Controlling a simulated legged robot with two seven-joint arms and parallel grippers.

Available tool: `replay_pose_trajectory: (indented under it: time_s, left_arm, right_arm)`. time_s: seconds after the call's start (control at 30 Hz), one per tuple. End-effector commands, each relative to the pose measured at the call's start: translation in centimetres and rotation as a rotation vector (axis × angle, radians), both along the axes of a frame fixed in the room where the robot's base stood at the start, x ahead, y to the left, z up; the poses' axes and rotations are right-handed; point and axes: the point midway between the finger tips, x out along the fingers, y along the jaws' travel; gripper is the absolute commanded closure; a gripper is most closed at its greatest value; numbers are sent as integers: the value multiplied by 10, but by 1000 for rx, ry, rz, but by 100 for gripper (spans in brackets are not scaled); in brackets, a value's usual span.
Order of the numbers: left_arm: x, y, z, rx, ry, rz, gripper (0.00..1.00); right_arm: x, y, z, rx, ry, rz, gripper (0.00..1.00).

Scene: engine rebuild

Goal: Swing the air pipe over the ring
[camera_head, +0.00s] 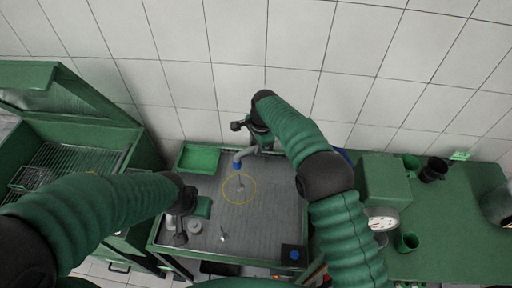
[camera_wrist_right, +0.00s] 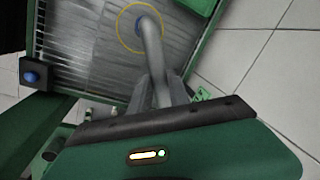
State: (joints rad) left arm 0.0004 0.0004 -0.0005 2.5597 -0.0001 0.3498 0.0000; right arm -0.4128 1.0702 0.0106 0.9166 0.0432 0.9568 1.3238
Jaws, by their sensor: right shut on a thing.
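The grey air pipe (camera_head: 247,153) is bent and ends in a blue tip, near the back of the grey worktop.
A green tray (camera_head: 181,158) is at the worktop's back left. A green block (camera_head: 203,207) and small metal parts (camera_head: 195,227) lie near my left gripper. A black box with a blue button (camera_head: 293,254) is front right. The worktop's middle is mostly clear.

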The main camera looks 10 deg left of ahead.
Motion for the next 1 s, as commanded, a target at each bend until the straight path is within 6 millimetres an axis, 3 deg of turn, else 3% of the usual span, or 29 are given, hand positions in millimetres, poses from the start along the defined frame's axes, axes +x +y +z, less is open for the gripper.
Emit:
replay_pose_trajectory:
  time_s: [0.6,0.63,0.77,1.0]
  left_arm:
    - [0,0,2,0,0,-1,64]
    - [0,0,2,0,0,-1,64]
    - [0,0,2,0,0,-1,64]
    - [0,0,2,0,0,-1,64]
  right_arm:
    - [7,10,-3,-1,2,-49,100]
    - [7,11,-3,0,2,-49,77]
    - [7,11,-3,0,2,-48,60]
    - [6,10,-2,-2,2,-47,57]
